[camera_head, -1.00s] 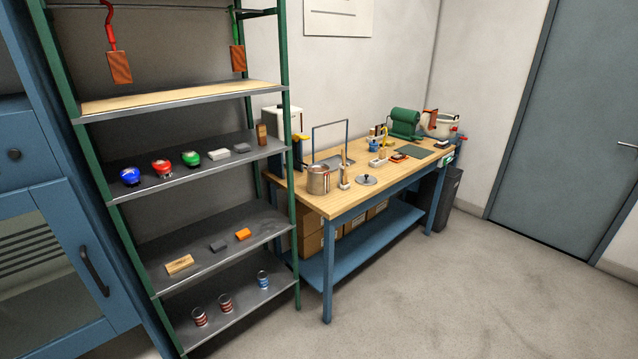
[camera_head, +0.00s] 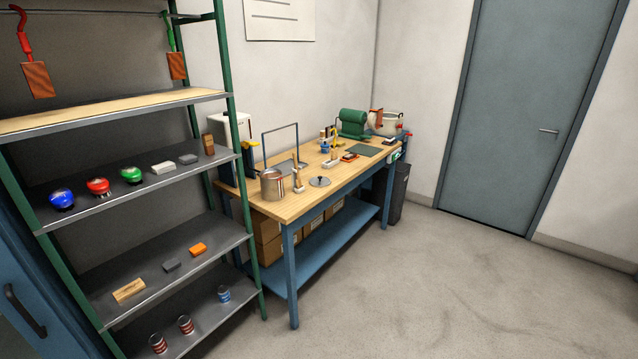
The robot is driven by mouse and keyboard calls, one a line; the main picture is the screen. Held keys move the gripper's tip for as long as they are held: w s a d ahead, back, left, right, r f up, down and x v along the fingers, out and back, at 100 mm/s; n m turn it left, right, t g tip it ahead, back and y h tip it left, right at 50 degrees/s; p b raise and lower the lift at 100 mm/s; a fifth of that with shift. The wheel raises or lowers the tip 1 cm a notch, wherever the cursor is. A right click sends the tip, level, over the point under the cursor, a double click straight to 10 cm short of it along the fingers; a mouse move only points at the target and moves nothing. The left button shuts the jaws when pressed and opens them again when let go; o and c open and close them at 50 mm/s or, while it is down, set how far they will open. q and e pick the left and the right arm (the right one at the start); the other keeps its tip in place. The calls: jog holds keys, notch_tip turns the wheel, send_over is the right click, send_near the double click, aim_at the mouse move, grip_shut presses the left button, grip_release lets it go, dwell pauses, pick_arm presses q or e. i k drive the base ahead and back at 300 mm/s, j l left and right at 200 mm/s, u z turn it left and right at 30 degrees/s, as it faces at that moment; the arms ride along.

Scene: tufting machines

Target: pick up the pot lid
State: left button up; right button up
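The pot lid (camera_head: 320,182) is a small grey disc with a dark knob. It lies flat on the wooden workbench top (camera_head: 291,208), near the front edge. A metal pot (camera_head: 272,185) stands to its left on the same bench, and a small upright item with a wooden handle (camera_head: 298,183) stands between them. The lid is apart from the pot and nothing covers it. Neither of my grippers is in view.
A green-posted shelf (camera_head: 136,105) with cans, blocks and coloured items stands at the left, close to the bench. Open floor (camera_head: 430,290) lies right of the bench.

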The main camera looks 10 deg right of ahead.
aim_at(320, 181)
jog(key=i+l+u, duration=0.45)
jog(key=i+l, duration=1.1)
